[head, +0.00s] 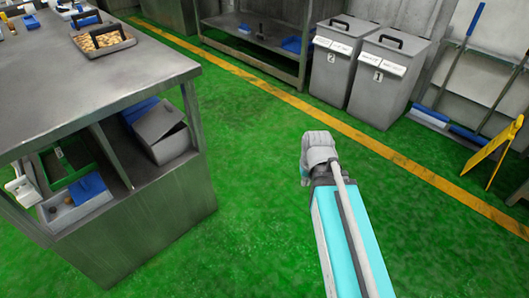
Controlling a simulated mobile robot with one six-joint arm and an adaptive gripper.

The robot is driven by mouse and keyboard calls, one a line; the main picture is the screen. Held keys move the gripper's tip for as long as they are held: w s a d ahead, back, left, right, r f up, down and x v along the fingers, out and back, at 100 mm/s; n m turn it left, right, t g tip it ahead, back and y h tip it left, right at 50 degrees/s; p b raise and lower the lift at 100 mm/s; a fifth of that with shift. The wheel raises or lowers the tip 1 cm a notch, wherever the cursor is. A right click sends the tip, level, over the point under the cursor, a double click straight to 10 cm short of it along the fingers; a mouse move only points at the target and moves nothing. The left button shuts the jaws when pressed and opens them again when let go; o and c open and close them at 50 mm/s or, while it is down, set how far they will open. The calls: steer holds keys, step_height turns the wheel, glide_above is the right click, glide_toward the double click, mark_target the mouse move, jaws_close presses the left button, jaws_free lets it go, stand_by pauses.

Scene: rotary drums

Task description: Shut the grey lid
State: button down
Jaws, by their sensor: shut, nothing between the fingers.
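A grey box (172,144) sits on the shelf inside the steel workbench at the left. Its grey lid (157,121) is tilted, and a dark gap shows between lid and box at the right side. Two grey bins marked 2 (331,75) and 1 (380,85) stand at the back right, their tops with black handles looking closed. My arm reaches up from the bottom right to a grey joint over the floor, well right of the box and apart from it. My gripper is not visible in this view.
The steel workbench (110,75) has a tray (102,42) on top and blue and green containers in its shelf. A yellow floor sign (492,152) and brooms stand at the right. The green floor (255,190) between workbench and bins is clear.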

steer(key=shift+m+g, duration=0.6)
steer(key=s+d, duration=0.3)
steer(key=shift+s+d, duration=0.1)
steer(key=shift+s, duration=0.25)
